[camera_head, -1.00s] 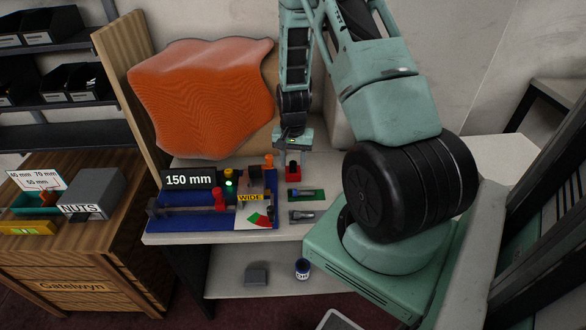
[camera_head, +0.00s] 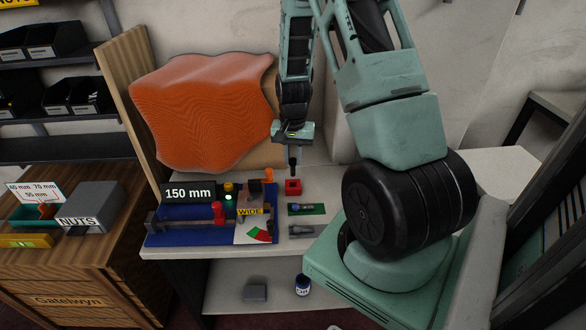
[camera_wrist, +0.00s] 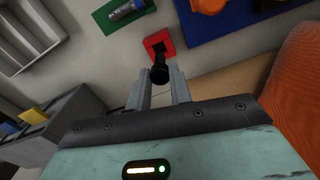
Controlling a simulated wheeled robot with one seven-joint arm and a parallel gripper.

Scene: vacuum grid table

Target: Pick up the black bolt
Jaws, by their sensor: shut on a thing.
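The black bolt (camera_wrist: 159,74) is between the fingertips of my gripper (camera_wrist: 158,92) in the wrist view, its round dark end toward the camera. My gripper (camera_head: 293,143) is shut on it. In the head view the dark bolt (camera_head: 293,160) hangs below the gripper, above the red holder (camera_head: 293,187). The holder also shows in the wrist view (camera_wrist: 151,39), behind the bolt. The bolt's lower end appears clear of the holder in the head view.
A blue fixture (camera_head: 165,239) with a "150 mm" sign (camera_head: 188,193) and a "WIDE" gauge plate (camera_head: 243,235) lies left of the holder. A green mat (camera_head: 318,209) with a blue-and-grey tool is in front. An orange wavy block (camera_head: 205,110) stands behind.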

